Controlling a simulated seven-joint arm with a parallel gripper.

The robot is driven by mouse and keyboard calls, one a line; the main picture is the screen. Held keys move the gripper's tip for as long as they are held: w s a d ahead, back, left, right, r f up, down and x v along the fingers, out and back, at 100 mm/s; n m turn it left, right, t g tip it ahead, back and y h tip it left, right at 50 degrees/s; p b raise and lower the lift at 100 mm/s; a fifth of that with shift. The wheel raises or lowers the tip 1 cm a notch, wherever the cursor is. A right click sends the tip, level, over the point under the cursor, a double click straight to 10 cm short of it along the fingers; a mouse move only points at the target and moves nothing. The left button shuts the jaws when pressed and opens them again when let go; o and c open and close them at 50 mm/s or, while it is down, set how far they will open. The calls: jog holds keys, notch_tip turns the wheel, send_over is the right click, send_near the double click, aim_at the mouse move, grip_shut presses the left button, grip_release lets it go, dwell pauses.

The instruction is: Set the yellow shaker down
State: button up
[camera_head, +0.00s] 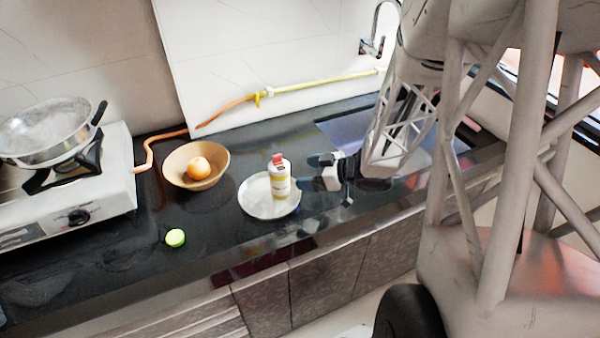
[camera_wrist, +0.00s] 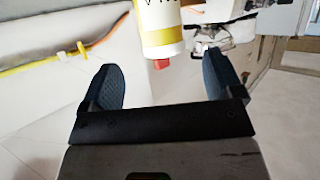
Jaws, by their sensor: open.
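The yellow shaker (camera_head: 280,184) is a white and yellow bottle with a red cap. It stands upright on a white plate (camera_head: 250,208) on the dark counter. My gripper (camera_head: 333,180) is to the right of the shaker, apart from it, with its jaws open and empty. In the wrist view, the shaker (camera_wrist: 160,28) shows at the top, beyond the gap between the two open fingers of my gripper (camera_wrist: 161,78). Its red cap points down in that picture. The shaker's far end is cut off by the frame edge there.
A tan bowl (camera_head: 176,176) holding an orange ball-like fruit (camera_head: 199,168) stands left of the plate. A green lime-like piece (camera_head: 175,238) lies near the front edge. A stove (camera_head: 115,180) with a metal pan (camera_head: 45,130) is at left. A sink (camera_head: 345,135) lies behind my gripper.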

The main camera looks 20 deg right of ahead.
jog(key=shift+v, duration=1.6)
notch_tip(320, 180, up, 14)
jog(key=w+m+h, duration=0.2)
jog(key=m+h, duration=0.4)
jog(key=h, duration=0.6)
jog(key=s+a+r+m+g+y, duration=0.1)
jog(key=s+a+r+g, duration=0.2)
jog(key=s+a, duration=0.3)
jog(key=s+a+r+m+g+y, duration=0.1)
jog(key=s+a, duration=0.6)
jog(key=s, duration=0.7)
notch_tip(320, 180, up, 2)
jog(key=m+g, duration=0.1)
jog(key=g, duration=0.2)
jog(key=shift+a, duration=0.35)
